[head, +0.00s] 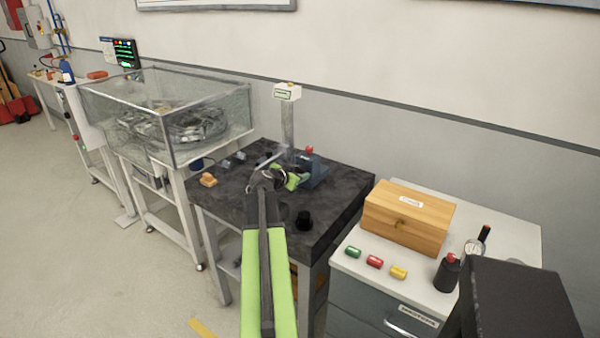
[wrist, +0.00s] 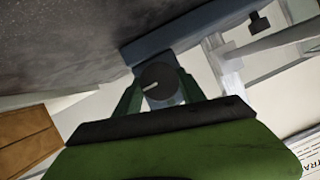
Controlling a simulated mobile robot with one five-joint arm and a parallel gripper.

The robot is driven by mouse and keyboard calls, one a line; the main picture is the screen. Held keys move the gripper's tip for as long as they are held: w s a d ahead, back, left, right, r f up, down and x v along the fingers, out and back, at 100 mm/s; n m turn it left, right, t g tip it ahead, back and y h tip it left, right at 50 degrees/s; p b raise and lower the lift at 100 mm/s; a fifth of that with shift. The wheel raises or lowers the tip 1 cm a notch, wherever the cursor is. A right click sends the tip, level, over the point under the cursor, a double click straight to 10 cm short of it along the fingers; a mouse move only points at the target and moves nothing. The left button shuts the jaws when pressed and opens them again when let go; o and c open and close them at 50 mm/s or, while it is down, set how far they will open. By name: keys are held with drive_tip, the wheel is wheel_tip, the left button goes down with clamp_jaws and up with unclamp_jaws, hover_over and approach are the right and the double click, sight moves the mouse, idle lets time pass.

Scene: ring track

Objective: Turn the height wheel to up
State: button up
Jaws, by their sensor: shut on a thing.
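The height wheel (wrist: 158,76) is a dark round knob with a short white mark, seen in the wrist view at the front of a blue fixture. The mark points to the lower left in that picture. My gripper (wrist: 160,90) has one dark green finger on each side of the wheel and is shut on it. In the head view my gripper (head: 296,180) is at the blue fixture (head: 317,170), which has a red top knob and stands on the dark table. The wheel itself is hidden there by my gripper.
A grey post (head: 287,120) with a small label box stands behind the fixture. A black knob (head: 304,220) and an orange block (head: 208,180) are on the dark table (head: 345,210). A wooden box (head: 408,215) sits on the cabinet at right. A clear-walled case (head: 165,115) stands at left.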

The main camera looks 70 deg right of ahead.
drive_tip(key=shift+w+a+f+n+g, duration=0.15)
drive_tip(key=shift+w+n+g, duration=0.15)
drive_tip(key=shift+n+g, duration=0.5)
drive_tip(key=n+g+b, duration=0.1)
drive_tip(key=n+g, duration=0.1)
drive_tip(key=n, duration=0.2)
drive_tip(key=shift+w+f+y, duration=0.1)
drive_tip(key=shift+w+y, duration=0.05)
drive_tip(key=shift+y, duration=0.25)
drive_tip(key=n+g+b, duration=0.1)
drive_tip(key=n, duration=0.1)
drive_tip(key=n+g+b, duration=0.1)
drive_tip(key=n+b, duration=0.1)
drive_tip(key=shift+w+f+g, duration=0.1)
drive_tip(key=shift+f+g, duration=0.05)
drive_tip(key=shift+g, duration=0.15)
drive_tip(key=shift+n+g+h+b, duration=0.4)
drive_tip(key=shift+n+g+b, duration=0.3)
drive_tip(key=shift+n+b, duration=0.7)
drive_tip(key=o, duration=1.4)
drive_tip(key=shift+c, duration=0.2)
drive_tip(key=shift+r, duration=0.2)
drive_tip(key=v, duration=0.8)
drive_tip(key=p+v, duration=0.1)
drive_tip(key=v, duration=0.8)
drive_tip(key=shift+w+a+f+p, duration=0.15)
drive_tip(key=shift+a+f+p, duration=0.05)
drive_tip(key=shift+p, duration=0.1)
